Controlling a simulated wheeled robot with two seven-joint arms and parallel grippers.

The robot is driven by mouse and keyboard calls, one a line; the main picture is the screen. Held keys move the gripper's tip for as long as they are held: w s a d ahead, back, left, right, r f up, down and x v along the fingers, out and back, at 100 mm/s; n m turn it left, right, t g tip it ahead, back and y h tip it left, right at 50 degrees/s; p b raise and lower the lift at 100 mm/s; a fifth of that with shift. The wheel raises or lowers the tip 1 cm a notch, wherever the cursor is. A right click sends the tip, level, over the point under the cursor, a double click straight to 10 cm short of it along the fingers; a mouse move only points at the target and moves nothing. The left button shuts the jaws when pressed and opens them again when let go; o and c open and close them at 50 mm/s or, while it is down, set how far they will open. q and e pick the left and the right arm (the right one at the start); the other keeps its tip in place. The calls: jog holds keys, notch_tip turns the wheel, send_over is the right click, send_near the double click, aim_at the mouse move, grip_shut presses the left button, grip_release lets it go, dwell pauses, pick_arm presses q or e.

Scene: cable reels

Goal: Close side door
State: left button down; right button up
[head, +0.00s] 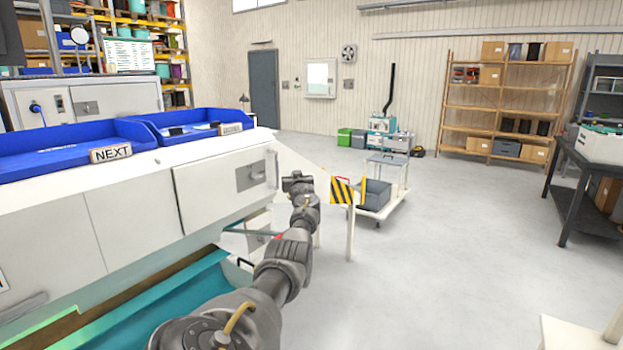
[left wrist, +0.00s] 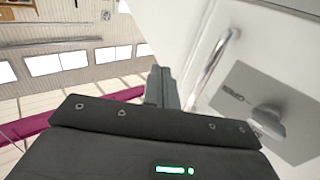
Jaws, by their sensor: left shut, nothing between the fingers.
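The side door (head: 215,187) is a white panel on the front right of the white machine. It carries a grey latch plate (head: 251,174) and a bar handle at its right edge. I cannot tell whether it is flush or slightly ajar. My left gripper (head: 297,180) is just right of the door's right edge, shut and empty. In the left wrist view the shut fingers (left wrist: 163,87) point up, beside the metal bar handle (left wrist: 214,62). The latch plate with its knob (left wrist: 268,112) is to their right. My right gripper is not in view.
Blue trays (head: 75,144) sit on top of the machine, with a NEXT label. A yellow-black striped panel (head: 342,191) and a cart with a grey bin (head: 374,196) stand right of my gripper. A wooden shelf (head: 507,108) and dark table (head: 583,165) are further right. Open floor lies between.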

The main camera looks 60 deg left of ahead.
pick_arm(q)
jog(key=w+d+b, duration=0.1)
jog(key=w+d, duration=0.3)
jog(key=d, duration=0.5)
jog(key=shift+w+d, duration=0.15)
jog(key=shift+w, duration=0.2)
